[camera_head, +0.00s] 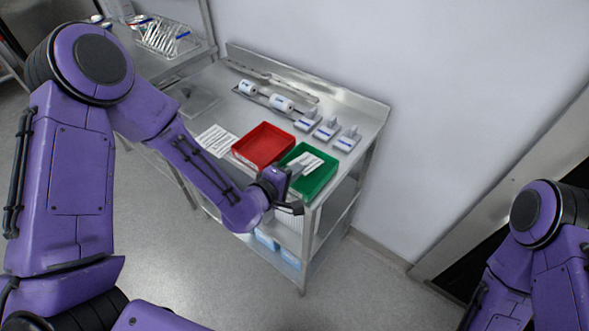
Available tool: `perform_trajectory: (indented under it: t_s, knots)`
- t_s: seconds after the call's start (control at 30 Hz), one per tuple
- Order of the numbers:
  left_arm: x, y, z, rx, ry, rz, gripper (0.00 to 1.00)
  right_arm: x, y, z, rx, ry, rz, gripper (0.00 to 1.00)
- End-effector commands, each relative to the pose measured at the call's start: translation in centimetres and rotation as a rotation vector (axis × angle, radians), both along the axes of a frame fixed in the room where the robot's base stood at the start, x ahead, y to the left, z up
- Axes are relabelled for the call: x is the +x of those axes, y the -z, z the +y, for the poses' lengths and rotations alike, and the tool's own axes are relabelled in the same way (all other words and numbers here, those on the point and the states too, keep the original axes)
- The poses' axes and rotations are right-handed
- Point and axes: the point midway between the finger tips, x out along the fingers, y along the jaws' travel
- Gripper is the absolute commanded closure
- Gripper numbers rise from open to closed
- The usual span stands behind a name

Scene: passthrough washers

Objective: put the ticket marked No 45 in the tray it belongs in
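A red tray (264,146) and a green tray (320,182) stand side by side on the steel table. A small white ticket with dark print (309,162) shows over the green tray; its number is too small to read. My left gripper (297,173) is at the near left side of the green tray, its tip close to the ticket. I cannot tell whether the fingers are closed on the ticket, or whether the ticket lies in the tray or is held above it. My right arm shows at the right edge, but its gripper is out of view.
A printed white sheet (217,140) lies left of the red tray. Paper rolls (281,103) and several small grey-white blocks (326,130) stand along the back. A rack of plates (165,38) is on the far left counter. A wall is behind.

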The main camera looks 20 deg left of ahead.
Motion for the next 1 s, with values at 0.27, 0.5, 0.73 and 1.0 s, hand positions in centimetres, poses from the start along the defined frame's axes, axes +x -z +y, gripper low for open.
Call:
perform_trajectory:
  t_s: [0.27,0.5,0.73,1.0]
  knots:
    - [0.01,0.03,0.00,0.000,0.000,-0.001,1.00,0.01,0.03,0.00,0.000,0.000,0.000,0.57]
    - [0.01,0.03,0.00,0.000,0.000,-0.001,0.71,0.01,0.03,0.00,0.000,0.000,0.000,0.57]
    - [0.01,0.03,0.00,0.000,0.000,-0.001,0.71,0.01,0.03,0.00,0.000,0.000,0.000,0.57]
    - [-0.39,-0.61,-0.05,-0.001,0.009,0.000,0.71,0.01,-0.53,0.00,0.000,0.000,0.000,0.57]
